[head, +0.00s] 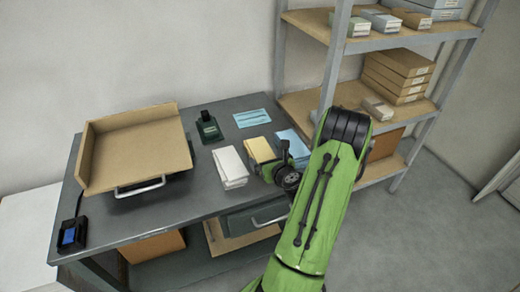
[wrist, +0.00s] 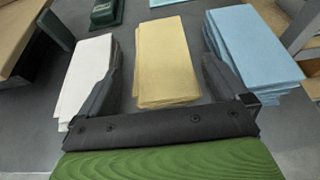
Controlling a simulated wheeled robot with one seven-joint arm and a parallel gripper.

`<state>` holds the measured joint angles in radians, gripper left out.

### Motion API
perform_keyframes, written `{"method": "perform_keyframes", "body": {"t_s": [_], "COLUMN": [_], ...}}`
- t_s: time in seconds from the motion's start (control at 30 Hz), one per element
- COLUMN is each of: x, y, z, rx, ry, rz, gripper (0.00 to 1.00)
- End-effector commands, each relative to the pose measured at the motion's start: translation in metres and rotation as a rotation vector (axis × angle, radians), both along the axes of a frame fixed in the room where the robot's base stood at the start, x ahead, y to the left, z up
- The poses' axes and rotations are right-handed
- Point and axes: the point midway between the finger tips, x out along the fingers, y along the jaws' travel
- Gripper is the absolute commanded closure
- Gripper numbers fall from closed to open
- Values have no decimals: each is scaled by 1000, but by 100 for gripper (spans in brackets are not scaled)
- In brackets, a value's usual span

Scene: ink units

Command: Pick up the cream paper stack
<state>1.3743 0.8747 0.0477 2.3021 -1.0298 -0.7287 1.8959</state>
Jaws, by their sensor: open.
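The cream paper stack (head: 259,150) lies on the dark grey table between a white stack and a blue stack. In the wrist view the cream stack (wrist: 166,66) is straight ahead, its near end between the two fingers of my gripper (wrist: 158,70). The fingers are apart and open, one on each side of the cream stack, with a gap on both sides. In the head view my gripper (head: 274,163) is partly hidden by my green arm at the stack's right front edge.
A white paper stack (head: 230,166) lies close on the left, and a blue stack (head: 292,143) close on the right. A flat blue item (head: 252,118) and a dark green device (head: 208,130) lie behind. A tan tray (head: 135,150) stands at left; a shelf (head: 390,40) stands behind right.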

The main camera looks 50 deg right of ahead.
Motion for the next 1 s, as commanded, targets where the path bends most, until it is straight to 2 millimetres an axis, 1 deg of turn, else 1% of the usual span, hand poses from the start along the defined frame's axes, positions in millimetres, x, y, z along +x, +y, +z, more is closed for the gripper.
{"method": "perform_keyframes", "body": {"t_s": [0.03, 0.17, 0.23, 0.37, 0.47, 0.63, 1.0], "x": [6, 19, 31, 48, 53, 52, 52], "y": [-3, -11, -18, -29, -33, -33, -33], "z": [0, -5, -8, -17, -21, -21, -21], "rx": [-1, -1, -2, -2, -1, -1, -1], "ry": [1, 0, -1, -1, -1, -2, -2], "rz": [3, 4, 4, 3, -1, -1, -1], "gripper": [0, 0, 0, 0, 0, 0, 57]}}
